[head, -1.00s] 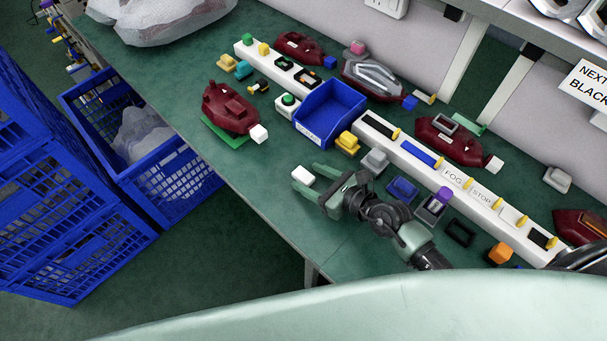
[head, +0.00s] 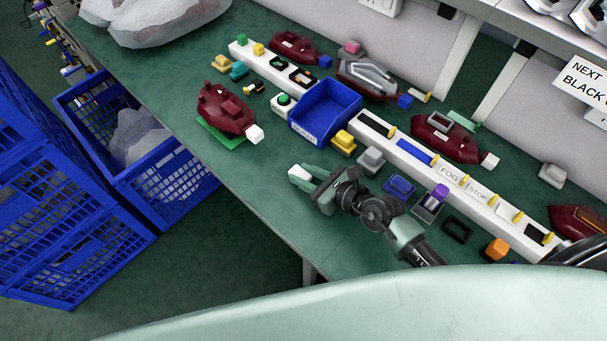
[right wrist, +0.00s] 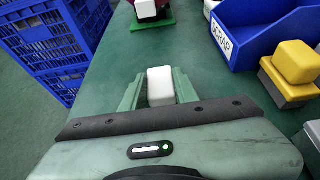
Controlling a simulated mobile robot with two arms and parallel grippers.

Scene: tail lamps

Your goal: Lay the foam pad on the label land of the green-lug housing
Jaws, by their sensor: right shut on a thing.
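My right gripper (head: 305,178) is shut on a small white block (head: 299,172) near the front edge of the bench. In the right wrist view the white block (right wrist: 160,85) sits between the two green fingers (right wrist: 159,92). Its underside is hidden, and I cannot tell for sure that it is the foam pad. A dark red housing (head: 225,109) rests on a green plate (head: 220,133) at the left, with a white block at its end. Another dark red housing (head: 446,139) lies behind the rail, with a green piece (head: 464,120) along its back. My left gripper does not show.
A blue scrap bin (head: 326,108) stands behind my right gripper. A long white rail (head: 430,171) holds several coloured strips and labels. A yellow-topped piece (head: 343,141) and a grey block (head: 371,159) stand close by. Blue crates (head: 165,170) are beside the bench. The bench front is clear.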

